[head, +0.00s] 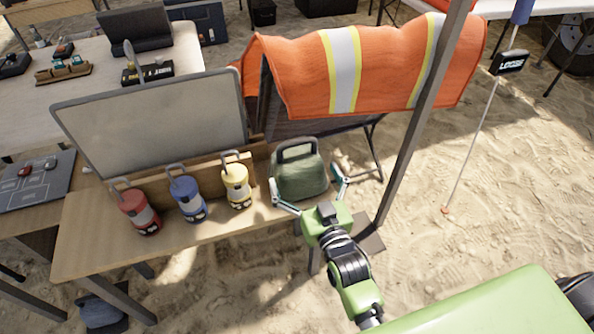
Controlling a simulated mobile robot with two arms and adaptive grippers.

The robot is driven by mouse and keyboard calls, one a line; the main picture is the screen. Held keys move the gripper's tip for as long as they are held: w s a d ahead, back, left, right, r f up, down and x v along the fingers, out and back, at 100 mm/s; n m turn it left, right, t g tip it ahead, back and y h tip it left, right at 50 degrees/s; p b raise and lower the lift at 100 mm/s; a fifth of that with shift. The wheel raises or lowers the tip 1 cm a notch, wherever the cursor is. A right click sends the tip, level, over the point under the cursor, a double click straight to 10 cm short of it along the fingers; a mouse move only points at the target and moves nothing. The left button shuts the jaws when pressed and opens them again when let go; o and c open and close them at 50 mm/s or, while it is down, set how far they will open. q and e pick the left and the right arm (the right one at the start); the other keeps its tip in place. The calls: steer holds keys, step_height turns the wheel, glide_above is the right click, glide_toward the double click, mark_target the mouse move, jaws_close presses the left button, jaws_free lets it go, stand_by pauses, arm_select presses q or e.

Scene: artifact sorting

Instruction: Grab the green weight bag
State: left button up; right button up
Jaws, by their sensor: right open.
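The green weight bag (298,179) sits upright at the right end of the wooden table, its dark handle arched on top. My right gripper (310,192) is open in front of the bag, with one finger near its lower left side and the other near its right side. I cannot tell whether the fingers touch the bag. My left gripper is not in view.
A chair with an orange vest (390,65) is behind the bag. A grey pole (415,120) stands just right.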

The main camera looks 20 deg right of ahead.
mark_target(297, 156)
steer(key=w, duration=0.2)
steer(key=w+b, duration=0.1)
steer(key=w, duration=0.2)
steer(key=shift+w+r, duration=0.2)
steer(key=shift+w, duration=0.15)
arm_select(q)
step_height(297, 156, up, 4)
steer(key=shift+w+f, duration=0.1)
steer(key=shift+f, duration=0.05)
